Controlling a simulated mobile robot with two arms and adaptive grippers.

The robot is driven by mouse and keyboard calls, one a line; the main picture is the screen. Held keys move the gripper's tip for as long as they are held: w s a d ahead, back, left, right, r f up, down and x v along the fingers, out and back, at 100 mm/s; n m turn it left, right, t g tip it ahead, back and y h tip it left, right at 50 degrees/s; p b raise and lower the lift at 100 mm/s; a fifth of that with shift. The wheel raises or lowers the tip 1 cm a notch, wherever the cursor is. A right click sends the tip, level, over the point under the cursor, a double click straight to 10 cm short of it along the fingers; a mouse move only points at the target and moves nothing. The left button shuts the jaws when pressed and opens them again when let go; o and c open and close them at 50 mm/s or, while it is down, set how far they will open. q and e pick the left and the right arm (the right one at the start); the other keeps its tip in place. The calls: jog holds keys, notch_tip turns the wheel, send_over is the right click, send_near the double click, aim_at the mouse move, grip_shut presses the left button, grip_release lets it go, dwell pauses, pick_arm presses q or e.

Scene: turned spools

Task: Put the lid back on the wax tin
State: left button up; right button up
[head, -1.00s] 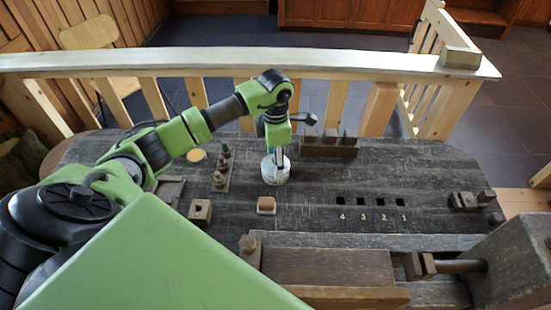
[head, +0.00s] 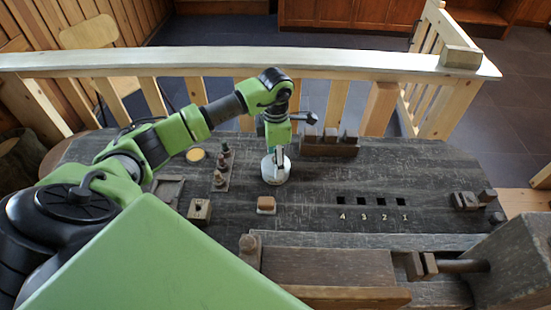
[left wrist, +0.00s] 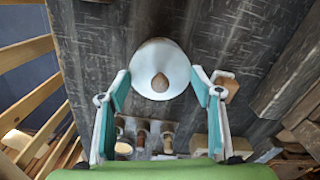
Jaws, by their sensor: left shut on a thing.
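The lid (head: 275,174) is a pale round disc over the dark bench in the head view. In the left wrist view the lid (left wrist: 158,58) shows with a brown knob in its middle. My left gripper (head: 276,157) points down at it. In the left wrist view the two fingers of my left gripper (left wrist: 161,88) are shut on the lid, one at each side. I cannot tell whether the lid touches the bench. The wax tin (head: 195,155) stands open to the left, its yellow wax showing; it also shows in the left wrist view (left wrist: 123,148). My right gripper is not in view.
A narrow rack (head: 221,172) with several turned pieces stands between tin and lid. A small brown block (head: 266,204) sits in front of the lid, and a block with a hole (head: 200,210) is front left. A wooden rack (head: 329,148) is behind right. Numbered holes lie right.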

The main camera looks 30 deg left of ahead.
pick_arm(q)
jog(key=shift+f+b, duration=0.2)
jog(key=shift+b, duration=0.2)
jog(key=shift+c, duration=0.2)
dwell(0.9)
dwell(0.3)
jog(key=o, duration=1)
jog(key=o, duration=0.5)
jog(key=shift+r, duration=0.1)
jog(key=shift+r+p, duration=2.1)
jog(key=shift+r, duration=1.35)
